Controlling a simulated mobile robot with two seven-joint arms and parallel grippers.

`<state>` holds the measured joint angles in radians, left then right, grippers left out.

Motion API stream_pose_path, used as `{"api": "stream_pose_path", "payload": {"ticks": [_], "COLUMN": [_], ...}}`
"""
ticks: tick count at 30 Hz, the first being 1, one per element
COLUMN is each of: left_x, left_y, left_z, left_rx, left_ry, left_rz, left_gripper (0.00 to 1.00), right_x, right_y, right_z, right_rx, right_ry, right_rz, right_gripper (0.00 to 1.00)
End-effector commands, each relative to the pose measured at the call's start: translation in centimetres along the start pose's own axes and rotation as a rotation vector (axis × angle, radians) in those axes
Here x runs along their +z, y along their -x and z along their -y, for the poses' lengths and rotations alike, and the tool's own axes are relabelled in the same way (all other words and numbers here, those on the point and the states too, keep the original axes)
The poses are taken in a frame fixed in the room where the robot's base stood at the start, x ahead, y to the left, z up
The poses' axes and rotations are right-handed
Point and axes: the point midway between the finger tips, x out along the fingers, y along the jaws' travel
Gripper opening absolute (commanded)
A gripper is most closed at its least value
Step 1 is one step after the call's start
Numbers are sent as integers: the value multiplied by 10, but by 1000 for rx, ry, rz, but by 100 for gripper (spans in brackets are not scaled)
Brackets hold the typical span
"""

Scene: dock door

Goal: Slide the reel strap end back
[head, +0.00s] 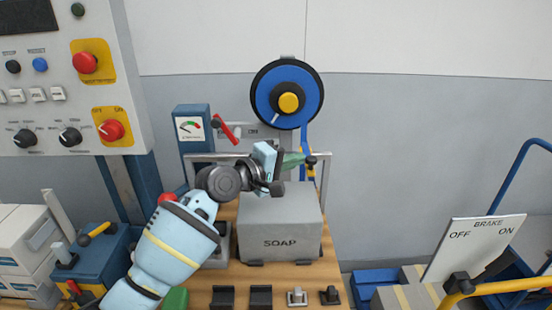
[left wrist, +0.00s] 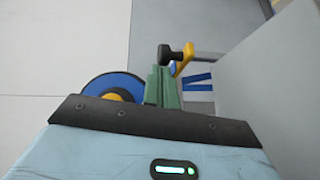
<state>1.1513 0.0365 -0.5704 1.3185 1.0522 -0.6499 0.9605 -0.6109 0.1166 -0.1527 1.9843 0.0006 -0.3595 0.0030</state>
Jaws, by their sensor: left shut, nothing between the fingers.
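The reel (head: 268,88) is a blue disc with a black rim and a yellow hub, mounted on the wall behind the bench. Its blue strap (head: 304,138) hangs from its right side to a black knob (head: 311,160) with yellow parts below it. My left gripper (head: 296,160) is shut and empty, its green fingers just left of the knob. In the left wrist view the green fingers (left wrist: 161,88) stand in front of the reel (left wrist: 97,84), with the black knob (left wrist: 174,52) beside their tips. Whether they touch it I cannot tell. My right gripper is not in view.
A grey SOAP box (head: 280,225) stands on the wooden bench below my left gripper. A blue gauge box (head: 192,128) with a red lever is left of the reel. A control panel (head: 70,90) is at the left. A BRAKE sign (head: 472,248) is at the right.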

Motion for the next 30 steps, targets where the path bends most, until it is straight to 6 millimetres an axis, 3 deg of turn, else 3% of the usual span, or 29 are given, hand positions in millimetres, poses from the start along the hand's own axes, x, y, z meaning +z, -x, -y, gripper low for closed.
{"api": "stream_pose_path", "payload": {"ticks": [3,10,30], "left_x": [15,28,32], "left_y": [-19,-39,-43], "left_z": [-7,-8,-10], "left_rx": [3,0,1], "left_ry": [1,-1,0], "left_rz": [3,0,2], "left_gripper": [0,0,0], "right_x": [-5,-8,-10], "right_y": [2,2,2], "right_z": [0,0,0], "right_rx": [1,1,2], "right_ry": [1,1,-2], "right_rz": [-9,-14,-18], "right_gripper": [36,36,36]}}
